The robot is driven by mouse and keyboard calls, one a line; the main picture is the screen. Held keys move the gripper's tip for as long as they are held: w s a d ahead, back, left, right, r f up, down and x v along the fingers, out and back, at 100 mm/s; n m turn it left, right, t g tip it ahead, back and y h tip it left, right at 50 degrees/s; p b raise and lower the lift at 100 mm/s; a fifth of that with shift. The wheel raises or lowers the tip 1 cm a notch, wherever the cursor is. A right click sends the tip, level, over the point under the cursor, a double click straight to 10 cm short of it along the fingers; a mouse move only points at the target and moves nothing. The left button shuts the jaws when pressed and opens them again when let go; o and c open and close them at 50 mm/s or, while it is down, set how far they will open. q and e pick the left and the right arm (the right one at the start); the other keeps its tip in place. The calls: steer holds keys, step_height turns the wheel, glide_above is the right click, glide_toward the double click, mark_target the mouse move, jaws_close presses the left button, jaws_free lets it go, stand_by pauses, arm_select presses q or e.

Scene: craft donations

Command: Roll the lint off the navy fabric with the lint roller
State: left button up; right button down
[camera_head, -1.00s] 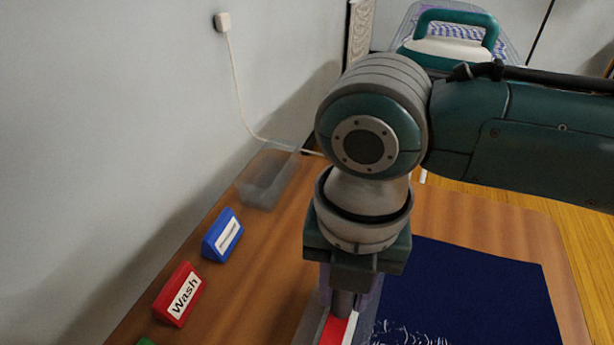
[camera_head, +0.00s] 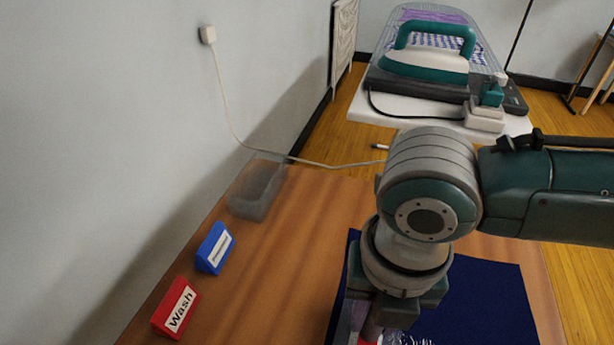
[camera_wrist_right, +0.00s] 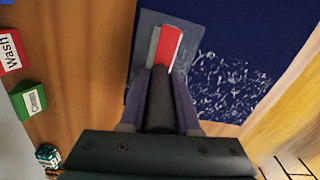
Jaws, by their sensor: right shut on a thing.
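The navy fabric (camera_head: 480,300) lies flat on the wooden table, and it fills the upper part of the right wrist view (camera_wrist_right: 265,30). White lint (camera_wrist_right: 225,88) is scattered on it, mostly right of the tool. My right gripper (camera_wrist_right: 160,97) is shut on the dark handle of the lint roller (camera_wrist_right: 170,45), whose end shows red. In the head view, my right gripper (camera_head: 370,328) is at the fabric's left part, and the roller is mostly cut off below. Whether the roller touches the cloth is unclear. My left gripper is not in view.
A grey flat rectangle (camera_wrist_right: 146,40) shows under the roller, unclear what. Left stand red (camera_head: 176,309), blue (camera_head: 215,248) and green (camera_wrist_right: 33,99) signs. A clear bin (camera_head: 256,190) is at the table's far left. An iron (camera_head: 428,60) is on a board beyond.

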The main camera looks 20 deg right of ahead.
steer(key=s+d+p, duration=0.1)
steer(key=s+d, duration=0.1)
steer(key=d, duration=0.1)
steer(key=s+d+p, duration=0.2)
steer(key=d, duration=0.2)
steer(key=s+d+p, duration=0.1)
steer(key=s+d, duration=0.2)
steer(key=shift+d+r+p, duration=0.1)
steer(key=shift+d+p, duration=0.1)
steer(key=shift+p, duration=0.2)
steer(key=s+d, duration=0.2)
steer(key=d, duration=0.1)
steer(key=s+d, duration=0.2)
steer(key=d, duration=0.1)
steer(key=s+d, duration=0.2)
steer(key=d, duration=0.1)
steer(key=shift+s+p, duration=0.1)
steer(key=shift+p, duration=0.25)
steer(key=shift+s+d, duration=0.3)
steer(key=shift+d, duration=0.2)
step_height(320, 180, up, 5)
steer(key=p, duration=0.4)
steer(key=shift+p, duration=0.35)
